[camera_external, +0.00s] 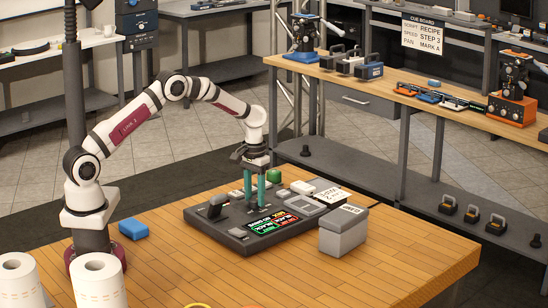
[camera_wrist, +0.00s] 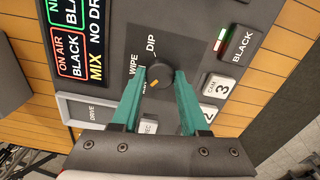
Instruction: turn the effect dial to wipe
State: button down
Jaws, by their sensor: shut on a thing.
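The black round effect dial (camera_wrist: 158,72) is on the dark switcher panel (camera_external: 222,238), with the labels MIX, WIPE (camera_wrist: 133,64) and DIP (camera_wrist: 151,46) around its left side and top in the wrist view. Its orange mark points down-left, towards the MIX label. My gripper (camera_wrist: 154,76) has its two green fingers on either side of the dial and is shut on it. In the external view my gripper (camera_external: 255,204) reaches straight down to the panel, and the dial cannot be made out between the fingers.
The panel's screen (camera_external: 271,228) reads MIX in yellow in the wrist view (camera_wrist: 92,72). A lever (camera_external: 217,204) stands left of my gripper. A grey box (camera_external: 343,234) is at the panel's right, and a blue block (camera_external: 133,230) lies left on the wooden table.

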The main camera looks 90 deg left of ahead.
aim_at(255, 199)
jog(key=m, duration=0.5)
jog(key=shift+m, duration=0.4)
jog(key=m, duration=0.5)
jog(key=shift+m, duration=0.3)
jog(key=shift+c, duration=2.1)
grip_release()
notch_tip(255, 199, up, 16)
